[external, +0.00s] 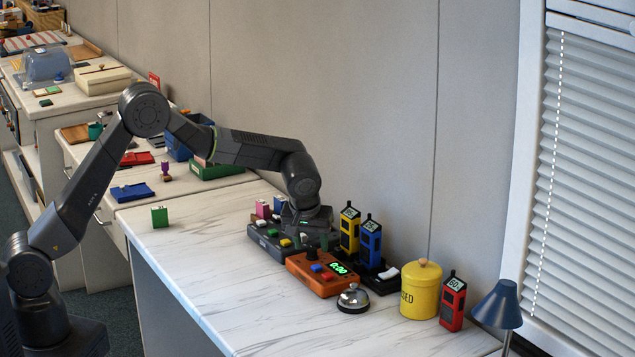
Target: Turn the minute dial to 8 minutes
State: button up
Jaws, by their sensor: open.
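The orange timer box (316,284) sits on the marble-patterned counter. It has a black dial knob (311,254) at its back left, a blue and a red button on top, and a small green display (338,268) that seems to read 0:00. My gripper (311,242) points down just above and behind the knob, its jaws open. Whether the fingers are around the knob or only over it, I cannot tell. The dial's marks are too small to read.
A dark button panel (270,243) adjoins the timer's left side. A silver bell (353,299) stands at its front right. Yellow (349,232) and blue (370,243) handheld devices stand behind it in a black base. A yellow canister (421,293) is farther right. The front left counter is clear.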

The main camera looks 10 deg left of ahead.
jog(key=shift+w+f, duration=0.25)
jog(key=shift+f, duration=0.35)
jog(key=c, duration=1)
